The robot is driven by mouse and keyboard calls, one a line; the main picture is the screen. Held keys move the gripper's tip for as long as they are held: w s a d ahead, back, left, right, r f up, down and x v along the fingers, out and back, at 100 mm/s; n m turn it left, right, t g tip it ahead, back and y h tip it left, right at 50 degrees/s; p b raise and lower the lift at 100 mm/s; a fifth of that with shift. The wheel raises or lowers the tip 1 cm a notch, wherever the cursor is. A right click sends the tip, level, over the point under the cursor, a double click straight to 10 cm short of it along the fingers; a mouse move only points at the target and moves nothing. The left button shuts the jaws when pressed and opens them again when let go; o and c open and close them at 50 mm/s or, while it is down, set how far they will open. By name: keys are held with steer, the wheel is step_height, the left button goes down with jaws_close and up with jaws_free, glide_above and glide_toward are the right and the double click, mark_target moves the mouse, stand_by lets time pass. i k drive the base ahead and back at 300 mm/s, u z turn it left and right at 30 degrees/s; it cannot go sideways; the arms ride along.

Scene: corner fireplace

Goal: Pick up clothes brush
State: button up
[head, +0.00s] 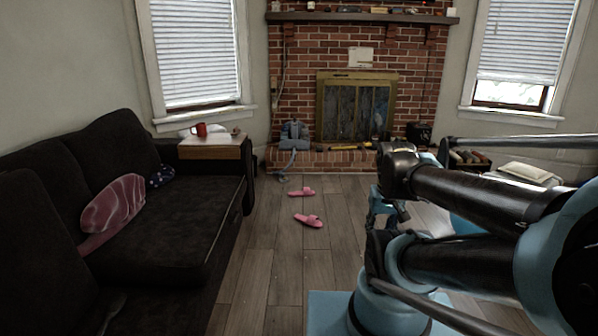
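I cannot pick out the clothes brush for certain. Small items lie on the brick hearth and on the mantel, too small to name. A small brown item (236,131) lies on the wooden sofa-arm tray (212,147), too small to identify. My arm fills the right side of the head view. What looks like my gripper (383,208) is partly hidden behind my dark arm links, above the floor. Its fingers do not show clearly, and I see nothing held in it.
A dark sofa (160,225) with a pink cushion (113,203) stands on the left. A red mug (201,130) stands on the tray. Two pink slippers (308,220) lie on the wood floor, otherwise clear in the middle. The brick fireplace (300,95) is at the back.

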mark_target(237, 133)
steer(key=i, duration=2.15)
steer(key=u, duration=0.85)
steer(key=i, duration=1.1)
steer(key=u, duration=0.4)
